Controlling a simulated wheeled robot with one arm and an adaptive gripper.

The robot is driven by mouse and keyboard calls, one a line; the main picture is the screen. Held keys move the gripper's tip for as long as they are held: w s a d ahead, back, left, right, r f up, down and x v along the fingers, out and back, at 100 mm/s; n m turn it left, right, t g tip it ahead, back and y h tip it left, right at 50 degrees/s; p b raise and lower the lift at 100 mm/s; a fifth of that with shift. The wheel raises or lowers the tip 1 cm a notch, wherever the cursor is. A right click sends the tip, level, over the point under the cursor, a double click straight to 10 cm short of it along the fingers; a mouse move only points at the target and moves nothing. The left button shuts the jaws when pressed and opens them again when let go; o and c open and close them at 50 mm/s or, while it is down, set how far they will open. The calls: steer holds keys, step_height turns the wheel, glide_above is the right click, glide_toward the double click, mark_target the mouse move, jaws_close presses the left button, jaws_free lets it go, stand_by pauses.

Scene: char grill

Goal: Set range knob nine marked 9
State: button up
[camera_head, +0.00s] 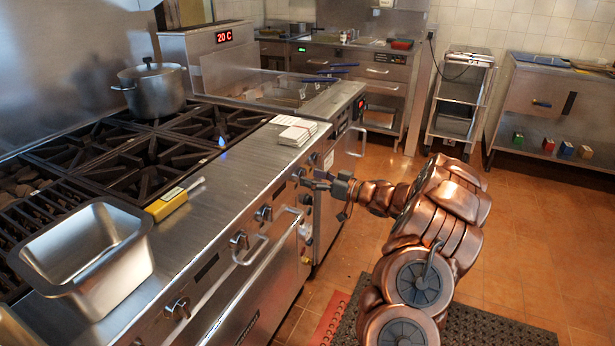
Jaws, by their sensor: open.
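The steel range front (215,285) runs diagonally from the lower left to the centre. Several round dark-and-steel knobs sit along it, including one at the near end (178,308), one by the oven handle (238,240) and one farther along (263,213). Knob markings are too small to read, so I cannot tell which is marked 9. My gripper (312,181) is open at the far part of the panel, its fingertips close to a knob (299,172). Whether they touch it or sit around it I cannot tell. My copper arm reaches in from the right.
A steel pan (85,262) and a yellow thermometer (168,205) lie on the range top. A stockpot (152,90) stands on a back burner. White cards (293,131) lie near the front edge. Oven handles (275,255) stick out below the knobs.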

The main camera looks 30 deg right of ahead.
steer(key=shift+x, duration=1.05)
steer(key=c, duration=1.2)
steer(key=shift+o, duration=0.2)
